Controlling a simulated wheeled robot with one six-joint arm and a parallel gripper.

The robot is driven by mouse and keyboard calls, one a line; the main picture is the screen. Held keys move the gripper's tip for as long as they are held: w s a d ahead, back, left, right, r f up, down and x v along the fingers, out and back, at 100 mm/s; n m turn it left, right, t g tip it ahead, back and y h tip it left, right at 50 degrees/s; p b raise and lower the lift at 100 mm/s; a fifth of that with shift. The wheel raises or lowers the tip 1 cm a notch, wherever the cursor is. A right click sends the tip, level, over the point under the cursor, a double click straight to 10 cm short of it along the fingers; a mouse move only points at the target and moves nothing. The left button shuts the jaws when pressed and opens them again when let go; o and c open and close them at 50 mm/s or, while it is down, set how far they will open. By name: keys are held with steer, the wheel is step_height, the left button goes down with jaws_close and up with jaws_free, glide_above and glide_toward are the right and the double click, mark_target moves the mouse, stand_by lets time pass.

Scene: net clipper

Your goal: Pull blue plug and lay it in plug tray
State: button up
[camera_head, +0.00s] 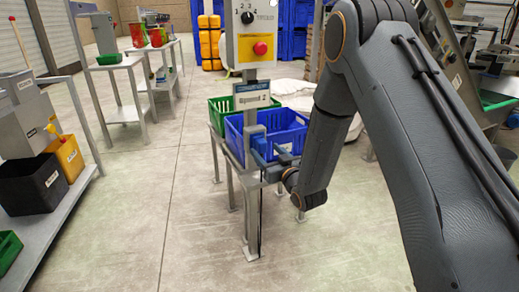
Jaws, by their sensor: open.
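A grey post carries a grey socket box (254,133), with the blue plug (258,147) at its lower right. My gripper (266,161) reaches in from the right at the plug's height. Its jaws are open at or around the plug; I cannot tell whether they touch it. The plug appears to be still at the socket. My gripper partly covers the plug. No tray is readably marked as the plug tray; I cannot tell which container it is.
A shelf (60,211) at left holds a black bin (28,194) and a yellow bin (67,157). The floor between is clear.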

mark_target(264, 148)
steer(key=shift+b+x, duration=0.6)
steer(key=shift+x, duration=1.55)
jaws_close()
steer(key=shift+p+v, duration=1.3)
steer(key=shift+v, duration=1.65)
